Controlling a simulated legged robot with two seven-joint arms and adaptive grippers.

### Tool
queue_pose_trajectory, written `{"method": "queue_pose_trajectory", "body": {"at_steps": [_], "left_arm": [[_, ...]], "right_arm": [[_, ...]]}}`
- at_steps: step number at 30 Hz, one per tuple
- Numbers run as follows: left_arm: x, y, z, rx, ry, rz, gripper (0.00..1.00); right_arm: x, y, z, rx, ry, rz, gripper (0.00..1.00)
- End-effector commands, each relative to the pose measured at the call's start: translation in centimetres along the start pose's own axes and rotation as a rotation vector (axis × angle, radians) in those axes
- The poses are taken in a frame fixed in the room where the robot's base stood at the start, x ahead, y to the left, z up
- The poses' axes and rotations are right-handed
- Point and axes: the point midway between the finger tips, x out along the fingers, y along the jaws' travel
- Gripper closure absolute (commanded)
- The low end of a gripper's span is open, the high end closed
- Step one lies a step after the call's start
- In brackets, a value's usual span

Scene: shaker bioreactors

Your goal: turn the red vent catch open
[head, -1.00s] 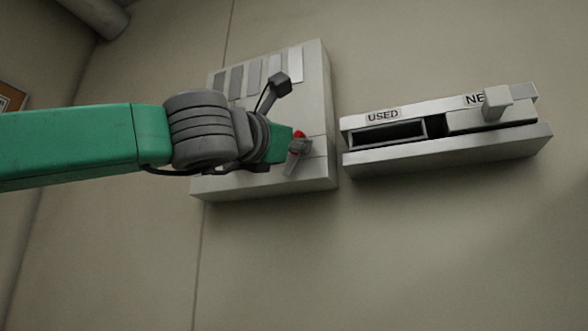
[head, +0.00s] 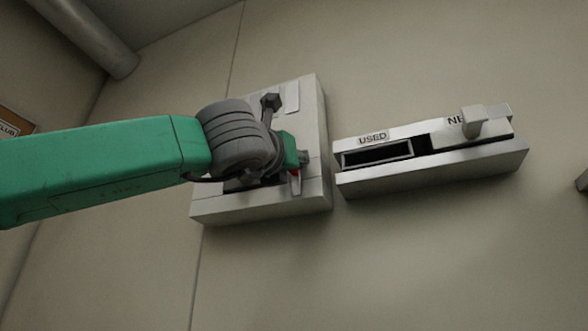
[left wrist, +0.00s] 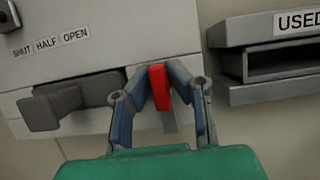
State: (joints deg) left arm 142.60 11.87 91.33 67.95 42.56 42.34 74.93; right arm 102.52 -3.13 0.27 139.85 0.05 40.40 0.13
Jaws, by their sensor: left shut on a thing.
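The red vent catch (left wrist: 160,87) sits on the front of the pale wall box (left wrist: 110,35). In the left wrist view the fingers of my left gripper (left wrist: 163,80) are closed on it from both sides. Labels reading SHUT, HALF and OPEN (left wrist: 52,44) are on the box above a grey handle (left wrist: 75,100). My right gripper is not in view.
A wall-mounted holder (head: 430,170) stands just right of the box, with a slot marked USED (head: 375,153) and a second part with a pale knob (head: 480,122). A pipe (head: 90,40) runs along the upper left. The wall below is bare.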

Motion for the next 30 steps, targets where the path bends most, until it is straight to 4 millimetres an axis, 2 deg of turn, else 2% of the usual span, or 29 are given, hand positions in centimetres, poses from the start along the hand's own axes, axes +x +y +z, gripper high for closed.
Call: {"method": "queue_pose_trajectory", "body": {"at_steps": [8,9,10,11,23,26,30], "left_arm": [[0.0,-0.1,0.1,-0.003,0.000,-0.001,1.00],[0.0,-0.1,0.0,-0.003,0.000,-0.001,0.80],[0.0,-0.1,0.0,-0.003,0.000,-0.001,0.69],[0.0,-0.1,0.0,-0.003,0.000,-0.001,0.67],[-0.5,0.0,-0.1,-0.001,0.002,-0.002,0.67],[-1.6,0.0,-0.1,0.000,0.001,-0.003,0.67],[-4.1,0.0,0.0,0.000,0.000,-0.003,0.67]], "right_arm": [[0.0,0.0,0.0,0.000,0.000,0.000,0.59],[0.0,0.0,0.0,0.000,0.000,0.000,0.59],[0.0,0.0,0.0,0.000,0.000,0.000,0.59],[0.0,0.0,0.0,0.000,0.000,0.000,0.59],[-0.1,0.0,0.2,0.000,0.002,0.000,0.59],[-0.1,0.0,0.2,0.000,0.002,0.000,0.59],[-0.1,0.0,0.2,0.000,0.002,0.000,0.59]]}}
